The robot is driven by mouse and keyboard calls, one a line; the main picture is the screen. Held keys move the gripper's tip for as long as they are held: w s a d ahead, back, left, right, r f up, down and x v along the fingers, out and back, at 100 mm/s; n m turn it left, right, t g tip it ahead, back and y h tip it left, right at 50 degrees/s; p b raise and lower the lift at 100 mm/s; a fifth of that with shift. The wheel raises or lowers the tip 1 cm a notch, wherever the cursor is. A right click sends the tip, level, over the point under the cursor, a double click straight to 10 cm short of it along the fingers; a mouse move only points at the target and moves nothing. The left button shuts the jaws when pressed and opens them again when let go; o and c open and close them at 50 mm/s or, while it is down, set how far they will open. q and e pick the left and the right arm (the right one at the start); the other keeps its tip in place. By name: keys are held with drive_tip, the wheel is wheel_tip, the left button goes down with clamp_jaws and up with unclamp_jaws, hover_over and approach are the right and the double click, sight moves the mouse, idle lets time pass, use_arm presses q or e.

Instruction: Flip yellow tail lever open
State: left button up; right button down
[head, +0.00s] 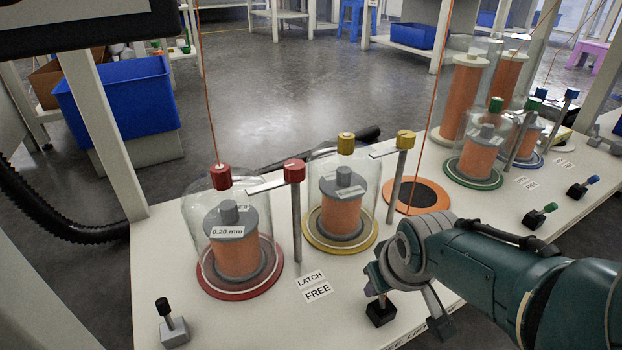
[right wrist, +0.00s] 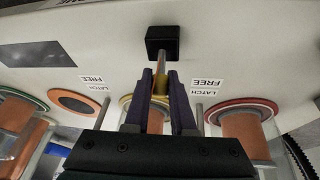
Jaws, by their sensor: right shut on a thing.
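The yellow tail lever stands on a black base block (head: 380,311) at the front of the white bench, before the yellow-ringed station. In the right wrist view, its block (right wrist: 162,42) is at top centre, and the lever (right wrist: 159,79) runs from it between my fingers. My right gripper (right wrist: 159,84) is shut on the lever, with one purple finger on each side. In the head view, my right gripper (head: 375,280) is above the block and its wrist hides most of the lever. My left gripper is not in view.
Glass jars with orange spools stand on a red ring (head: 241,293) and a yellow ring (head: 312,241) behind. Posts with coloured caps rise beside them. A black-knobbed lever (head: 172,325) is at left; green (head: 543,214) and blue (head: 583,187) levers are at right. Thin orange wires run upward.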

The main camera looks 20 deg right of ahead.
sight(385, 297)
drive_tip(key=shift+s, duration=0.15)
drive_tip(key=shift+s+d+r+t+p, duration=0.1)
drive_tip(key=shift+s+t+p, duration=0.3)
drive_tip(key=shift+t+p, duration=0.4)
drive_tip(key=shift+s+t, duration=0.25)
drive_tip(key=shift+t, duration=0.85)
drive_tip(key=shift+s+t+b, duration=0.15)
drive_tip(key=shift+t+b, duration=0.25)
drive_tip(key=shift+b, duration=0.15)
drive_tip(key=t+b, duration=0.2)
drive_tip(key=s+t+b, duration=0.1)
drive_tip(key=b, duration=0.1)
drive_tip(key=shift+s+f+m+t+y+b, duration=0.15)
drive_tip(key=shift+f+m+t+y+b, duration=0.15)
drive_tip(key=shift+f+t+b, duration=0.1)
drive_tip(key=shift+s+r+t+b, duration=0.15)
drive_tip(key=shift+s+t+b, duration=0.1)
drive_tip(key=shift+t+b, duration=0.7)
drive_tip(key=c, duration=0.8)
unclamp_jaws()
drive_tip(key=shift+r, duration=0.1)
drive_tip(key=shift+o, duration=0.2)
